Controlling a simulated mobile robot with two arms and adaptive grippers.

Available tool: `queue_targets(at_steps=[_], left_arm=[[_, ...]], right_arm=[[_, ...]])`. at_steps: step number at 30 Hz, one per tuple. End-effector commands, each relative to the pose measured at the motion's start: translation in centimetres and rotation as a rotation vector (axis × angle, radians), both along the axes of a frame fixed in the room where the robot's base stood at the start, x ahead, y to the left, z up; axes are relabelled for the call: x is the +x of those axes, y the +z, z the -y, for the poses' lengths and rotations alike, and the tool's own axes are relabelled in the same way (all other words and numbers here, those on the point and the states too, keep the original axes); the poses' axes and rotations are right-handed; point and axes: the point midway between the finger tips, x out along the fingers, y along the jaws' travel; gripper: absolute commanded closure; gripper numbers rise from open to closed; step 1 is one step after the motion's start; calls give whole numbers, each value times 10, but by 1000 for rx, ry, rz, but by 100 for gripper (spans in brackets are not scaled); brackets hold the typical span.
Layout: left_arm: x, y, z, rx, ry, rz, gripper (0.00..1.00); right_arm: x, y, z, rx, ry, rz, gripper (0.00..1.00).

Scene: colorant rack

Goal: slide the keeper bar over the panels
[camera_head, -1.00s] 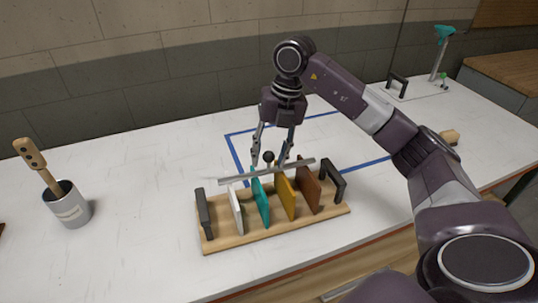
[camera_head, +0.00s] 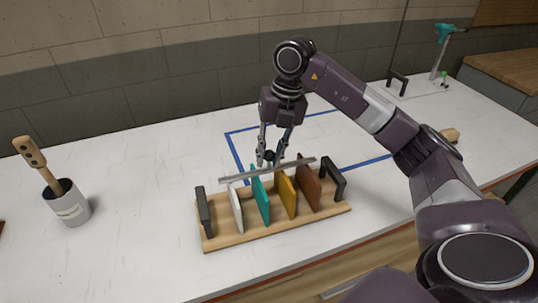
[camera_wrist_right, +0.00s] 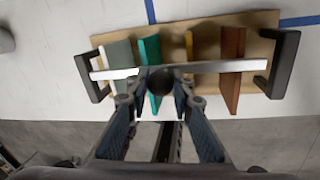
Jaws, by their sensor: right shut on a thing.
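The wooden rack (camera_head: 268,230) stands on the white table with a black bracket at each end. Its upright panels are white (camera_head: 236,207), teal (camera_head: 260,201), yellow (camera_head: 286,194) and brown (camera_head: 308,188). The grey keeper bar (camera_head: 236,177) lies across above the panels, near their top edges. My right gripper (camera_head: 270,158) is shut on the bar's dark round knob, which also shows between the fingers in the right wrist view (camera_wrist_right: 160,80). In that view the bar (camera_wrist_right: 215,67) spans between the two brackets. My left gripper is not in view.
A grey cup (camera_head: 68,207) with a wooden-handled tool stands at the left. Blue tape (camera_head: 236,160) marks the table behind the rack. A plate with a black handle (camera_head: 397,81) and a teal-topped stand (camera_head: 441,45) are at the back right.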

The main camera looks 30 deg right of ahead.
Motion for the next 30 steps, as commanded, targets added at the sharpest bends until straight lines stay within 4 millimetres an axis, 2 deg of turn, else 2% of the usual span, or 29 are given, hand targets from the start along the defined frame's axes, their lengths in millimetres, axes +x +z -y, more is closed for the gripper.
queue_targets(at_steps=[8,9,13,23,26,30], left_arm=[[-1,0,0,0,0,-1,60],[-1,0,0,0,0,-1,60],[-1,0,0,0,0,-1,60],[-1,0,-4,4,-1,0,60],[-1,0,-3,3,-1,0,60],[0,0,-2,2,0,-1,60]], right_arm=[[-2,-1,-1,-1,1,-1,100],[-2,0,-1,0,1,0,74],[-2,0,-1,0,1,0,61],[-2,3,0,0,1,0,61],[-3,13,2,-1,1,1,61],[-5,41,6,0,-1,4,61]])
